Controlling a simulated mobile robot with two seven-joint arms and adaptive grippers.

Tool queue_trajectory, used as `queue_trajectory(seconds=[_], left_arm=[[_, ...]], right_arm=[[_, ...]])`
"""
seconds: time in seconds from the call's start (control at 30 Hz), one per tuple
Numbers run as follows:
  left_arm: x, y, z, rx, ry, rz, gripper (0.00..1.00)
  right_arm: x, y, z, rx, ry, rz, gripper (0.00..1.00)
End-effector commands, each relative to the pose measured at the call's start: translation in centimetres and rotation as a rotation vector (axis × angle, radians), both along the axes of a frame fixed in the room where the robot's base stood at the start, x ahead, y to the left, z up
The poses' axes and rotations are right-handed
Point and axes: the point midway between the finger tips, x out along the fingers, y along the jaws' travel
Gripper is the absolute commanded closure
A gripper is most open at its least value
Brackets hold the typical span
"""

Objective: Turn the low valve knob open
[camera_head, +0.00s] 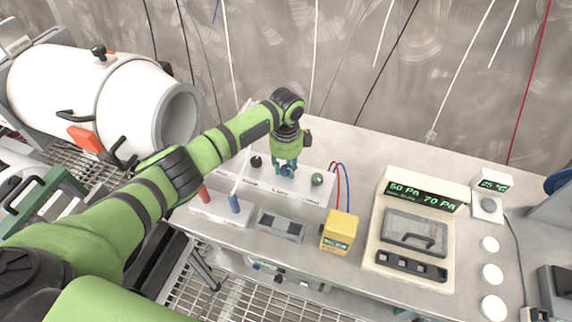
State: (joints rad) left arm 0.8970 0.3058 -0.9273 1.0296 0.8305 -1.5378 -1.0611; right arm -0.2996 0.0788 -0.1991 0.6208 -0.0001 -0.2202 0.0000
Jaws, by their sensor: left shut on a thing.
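A long white valve panel (262,178) stands on the grey bench with three knobs in a row. A black knob (256,161) is at its left and a green knob (317,180) at its right. A blue knob (286,171) sits between them, partly hidden by my left gripper (286,167). My left gripper points down from above, its fingers closed around the blue knob. The small labels under the knobs are too small to read, so I cannot tell which is named low. My right gripper is not in view.
A grey block (281,226), a yellow meter (340,232) with wires and a white display unit (415,228) stand nearby. A white cylinder chamber (100,90) is at the left.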

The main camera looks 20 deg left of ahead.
Motion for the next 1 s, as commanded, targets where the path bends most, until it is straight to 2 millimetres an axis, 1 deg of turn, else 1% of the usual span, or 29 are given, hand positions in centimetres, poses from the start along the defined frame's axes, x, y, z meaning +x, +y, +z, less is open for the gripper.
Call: queue_trajectory(seconds=[0.2,0.4,0.97,1.0], left_arm=[[0.02,-0.03,0.03,-0.001,0.000,-0.131,1.00],[0.02,-0.04,0.03,-0.001,-0.001,-0.202,1.00],[0.04,-0.03,0.06,-0.001,-0.001,-0.235,1.00],[0.04,-0.03,0.06,-0.001,-0.002,-0.234,0.63]], right_arm=[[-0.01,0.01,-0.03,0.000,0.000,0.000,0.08],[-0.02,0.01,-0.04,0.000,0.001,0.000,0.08],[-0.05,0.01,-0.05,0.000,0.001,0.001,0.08],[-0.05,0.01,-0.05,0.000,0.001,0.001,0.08]])
